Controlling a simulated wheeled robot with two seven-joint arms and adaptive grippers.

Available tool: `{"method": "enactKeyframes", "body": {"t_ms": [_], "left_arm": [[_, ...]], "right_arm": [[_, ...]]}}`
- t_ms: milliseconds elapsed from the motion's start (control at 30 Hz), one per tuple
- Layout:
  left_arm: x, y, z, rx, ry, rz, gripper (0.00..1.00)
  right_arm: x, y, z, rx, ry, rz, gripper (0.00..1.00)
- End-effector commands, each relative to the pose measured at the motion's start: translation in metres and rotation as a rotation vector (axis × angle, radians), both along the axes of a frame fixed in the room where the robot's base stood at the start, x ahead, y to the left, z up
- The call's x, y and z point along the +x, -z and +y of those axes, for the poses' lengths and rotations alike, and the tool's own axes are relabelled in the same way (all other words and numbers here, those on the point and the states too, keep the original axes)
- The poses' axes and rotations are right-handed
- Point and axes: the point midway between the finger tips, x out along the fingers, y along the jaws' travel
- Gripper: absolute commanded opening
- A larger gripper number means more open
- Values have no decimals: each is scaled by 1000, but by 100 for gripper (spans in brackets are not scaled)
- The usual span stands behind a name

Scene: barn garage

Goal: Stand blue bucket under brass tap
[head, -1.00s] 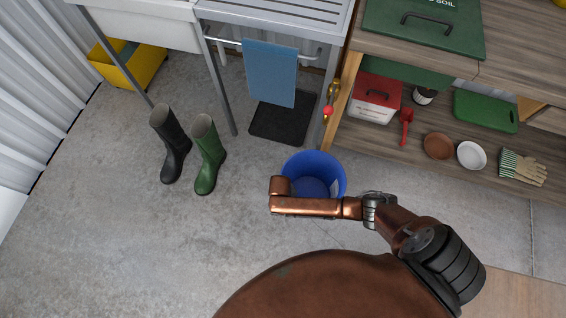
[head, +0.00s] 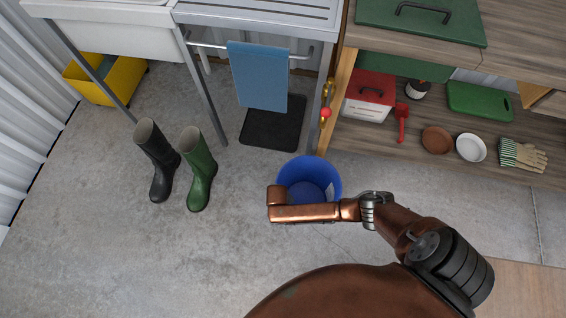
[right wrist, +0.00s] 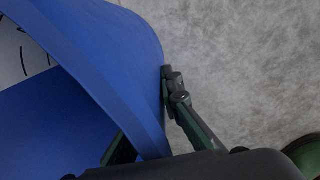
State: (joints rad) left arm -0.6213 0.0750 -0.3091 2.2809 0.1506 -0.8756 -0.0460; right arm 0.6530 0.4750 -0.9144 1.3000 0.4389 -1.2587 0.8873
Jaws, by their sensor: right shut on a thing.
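The blue bucket (head: 309,172) is in the middle of the head view, open side up, partly covered by my right arm. The brass tap (head: 328,90), with a red part (head: 326,113) just below it, is by the wooden post behind the bucket; the bucket is in front of it, nearer to me. In the right wrist view my right gripper (right wrist: 148,118) is shut on the wall of the bucket (right wrist: 110,60), with one finger outside and the other partly hidden by the wall. I cannot tell whether the bucket touches the floor. My left gripper is not in view.
A dark mat (head: 273,124) lies below a blue towel (head: 258,76). A black boot (head: 157,160) and a green boot (head: 201,170) stand to the left. A wooden bench shelf (head: 390,138) with several items is on the right. Floor between boots and bucket is clear.

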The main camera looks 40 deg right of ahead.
Motion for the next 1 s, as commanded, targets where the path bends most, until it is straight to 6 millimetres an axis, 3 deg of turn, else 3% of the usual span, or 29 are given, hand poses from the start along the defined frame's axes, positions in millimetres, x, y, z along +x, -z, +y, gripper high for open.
{"method": "enactKeyframes", "body": {"t_ms": [300,333,600,867,1000], "left_arm": [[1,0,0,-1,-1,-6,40],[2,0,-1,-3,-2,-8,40],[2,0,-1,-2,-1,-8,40],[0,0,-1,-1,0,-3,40],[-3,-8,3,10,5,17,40]], "right_arm": [[1,2,0,-1,0,-2,0],[0,3,0,0,0,-1,6],[0,2,0,0,0,-1,23],[1,1,0,0,0,-2,23],[1,-9,1,1,-1,-4,23]]}}
